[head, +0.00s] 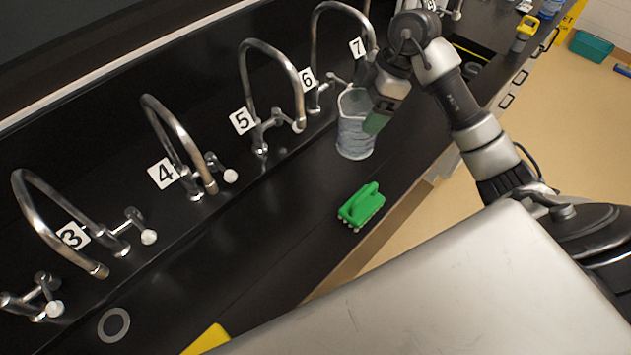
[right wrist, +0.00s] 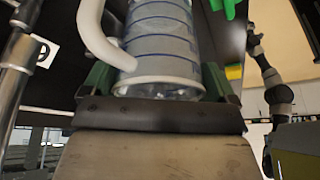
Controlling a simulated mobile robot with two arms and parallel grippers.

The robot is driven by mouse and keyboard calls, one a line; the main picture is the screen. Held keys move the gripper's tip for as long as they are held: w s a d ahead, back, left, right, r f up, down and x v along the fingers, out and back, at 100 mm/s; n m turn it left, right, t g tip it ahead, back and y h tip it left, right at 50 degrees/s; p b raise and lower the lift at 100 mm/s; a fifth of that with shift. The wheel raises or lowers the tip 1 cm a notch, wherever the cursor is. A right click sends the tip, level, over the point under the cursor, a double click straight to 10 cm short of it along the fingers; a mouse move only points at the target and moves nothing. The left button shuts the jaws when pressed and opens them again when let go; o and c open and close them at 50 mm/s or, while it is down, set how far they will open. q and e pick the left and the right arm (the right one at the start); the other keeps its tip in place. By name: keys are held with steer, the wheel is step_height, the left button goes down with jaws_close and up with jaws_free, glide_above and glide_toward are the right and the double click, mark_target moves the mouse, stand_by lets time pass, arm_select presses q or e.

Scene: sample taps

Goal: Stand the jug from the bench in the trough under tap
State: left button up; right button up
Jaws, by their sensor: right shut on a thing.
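The clear jug (head: 355,135) with blue markings is roughly upright over the black bench, near the taps labelled 6 and 7. My right gripper (head: 378,112) is shut on it from the right side. In the right wrist view the jug (right wrist: 165,42) sits between the green fingers of my right gripper (right wrist: 157,85), with its pale handle on the left. I cannot tell whether its base touches the bench. The tap with label 5 (head: 272,62) and the tap with label 6 (head: 345,12) arch beside it. The trough's edges are hard to make out in the black surface. My left gripper is not in view.
A green brush (head: 362,206) lies on the bench near its front edge. The tap with label 4 (head: 180,130) and the tap with label 3 (head: 55,220) stand to the left. A grey ring (head: 114,325) and a yellow object (head: 207,340) lie at lower left.

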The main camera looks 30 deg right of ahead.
mark_target(338, 145)
arm_select(q)
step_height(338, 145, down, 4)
steer(key=b, duration=0.3)
arm_select(e)
steer(key=shift+w+a+r, duration=0.6)
steer(key=shift+w+r, duration=0.05)
step_height(338, 145, down, 12)
steer(key=shift+s+f+p, duration=0.1)
steer(key=shift+f+p, duration=0.1)
steer(key=shift+p, duration=1.05)
steer(key=a, duration=0.2)
steer(key=a+p, duration=0.1)
steer(key=shift+w+a+f, duration=0.15)
steer(key=shift+w+f, duration=0.15)
steer(key=shift+w, duration=0.1)
arm_select(q)
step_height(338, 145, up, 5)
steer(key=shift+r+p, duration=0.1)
steer(key=shift+p, duration=1.05)
arm_select(e)
steer(key=a, duration=0.1)
steer(key=a+f, duration=0.1)
steer(key=a, duration=0.1)
steer(key=w+a, duration=0.1)
steer(key=shift+a+f, duration=0.2)
steer(key=shift+a, duration=0.1)
steer(key=shift+d+f, duration=0.1)
